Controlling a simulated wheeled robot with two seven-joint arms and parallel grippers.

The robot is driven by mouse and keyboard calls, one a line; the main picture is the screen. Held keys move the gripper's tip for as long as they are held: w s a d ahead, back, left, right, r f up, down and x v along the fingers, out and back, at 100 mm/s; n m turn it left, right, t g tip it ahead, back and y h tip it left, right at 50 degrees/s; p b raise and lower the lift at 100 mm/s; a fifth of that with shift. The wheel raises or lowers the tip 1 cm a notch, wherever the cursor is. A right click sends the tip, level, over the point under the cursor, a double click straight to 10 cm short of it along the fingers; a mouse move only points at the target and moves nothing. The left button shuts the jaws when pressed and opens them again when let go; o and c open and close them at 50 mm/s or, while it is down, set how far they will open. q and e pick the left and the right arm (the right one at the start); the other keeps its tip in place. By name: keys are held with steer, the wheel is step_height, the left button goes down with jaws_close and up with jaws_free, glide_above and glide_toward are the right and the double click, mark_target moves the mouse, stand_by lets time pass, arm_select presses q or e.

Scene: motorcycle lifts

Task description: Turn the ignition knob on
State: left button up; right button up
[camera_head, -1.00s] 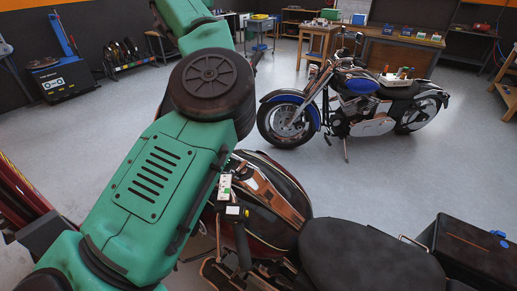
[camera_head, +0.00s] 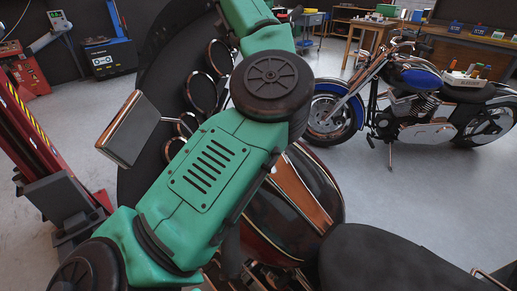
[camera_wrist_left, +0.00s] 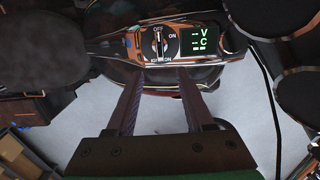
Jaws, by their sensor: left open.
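The ignition knob (camera_wrist_left: 158,43) is a small upright lever in a black round dial in the left wrist view. It lines up with the OFF mark at the top, and ON is marked to its right. The dial sits on an orange panel beside a display (camera_wrist_left: 200,40) with green "--V" and "--C". My left gripper (camera_wrist_left: 158,75) is open and empty, its two fingers spread below the dial in that view and apart from the knob. In the head view my green left arm hides the knob and the gripper. My right gripper is not in view.
The near motorcycle's tank (camera_head: 322,205) and black seat (camera_head: 392,262) lie right of my arm. Its dark fairing (camera_head: 160,75) with round gauges and a mirror (camera_head: 138,128) stand behind the arm. A blue motorcycle (camera_head: 415,85) stands farther back. A red lift post (camera_head: 45,150) is at left.

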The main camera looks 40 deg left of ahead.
arm_select(q)
steer(key=f, duration=1.4)
steer(key=shift+s+f+b, duration=0.15)
steer(key=shift+s+b, duration=0.1)
steer(key=shift+b, duration=0.1)
jaws_close()
